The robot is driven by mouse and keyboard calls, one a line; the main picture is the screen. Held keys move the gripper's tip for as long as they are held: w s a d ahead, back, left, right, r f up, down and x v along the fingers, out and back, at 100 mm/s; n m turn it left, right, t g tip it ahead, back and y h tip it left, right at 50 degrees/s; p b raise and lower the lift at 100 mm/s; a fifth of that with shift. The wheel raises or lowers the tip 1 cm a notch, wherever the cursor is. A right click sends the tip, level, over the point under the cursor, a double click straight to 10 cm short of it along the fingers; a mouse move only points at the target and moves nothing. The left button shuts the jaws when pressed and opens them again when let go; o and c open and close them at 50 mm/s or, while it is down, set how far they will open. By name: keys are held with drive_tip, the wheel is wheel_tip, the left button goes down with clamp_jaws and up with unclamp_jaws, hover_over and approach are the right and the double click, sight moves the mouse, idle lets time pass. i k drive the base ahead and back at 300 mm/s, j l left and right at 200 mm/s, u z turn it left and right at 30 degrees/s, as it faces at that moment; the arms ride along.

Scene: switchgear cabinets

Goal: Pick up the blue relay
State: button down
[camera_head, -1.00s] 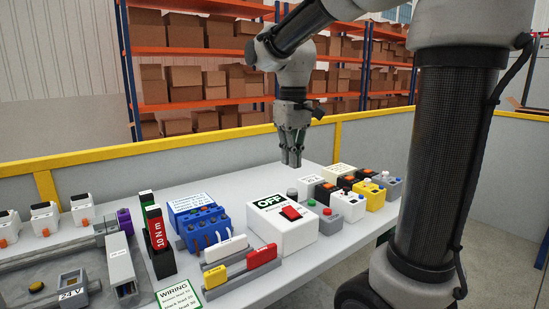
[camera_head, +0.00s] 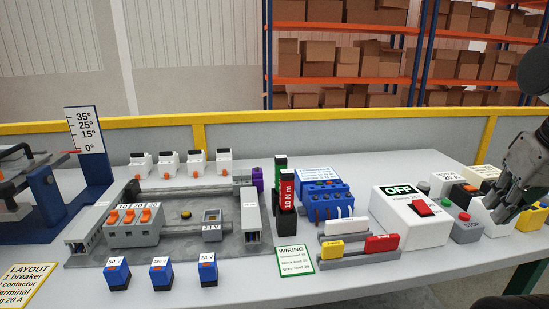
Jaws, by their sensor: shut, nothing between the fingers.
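Three small blue relays stand in a row near the table's front edge: a left one (camera_head: 117,275), a middle one (camera_head: 161,274) and a right one (camera_head: 207,271). My gripper (camera_head: 493,213) is at the far right edge, shut and empty, pointing down among the boxes there. It is far from the relays. The arm above it is mostly out of view.
Behind the relays lies a grey mounting plate (camera_head: 190,254) with orange-switched breakers (camera_head: 134,227). A blue terminal block (camera_head: 325,202), red and yellow handled tools, and a white OFF box (camera_head: 408,222) stand between relays and gripper. A WIRING card (camera_head: 295,259) lies in front.

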sight(208, 269)
drive_tip(key=k+j+u, duration=0.1)
drive_tip(key=j+u, duration=0.75)
drive_tip(key=j, duration=0.2)
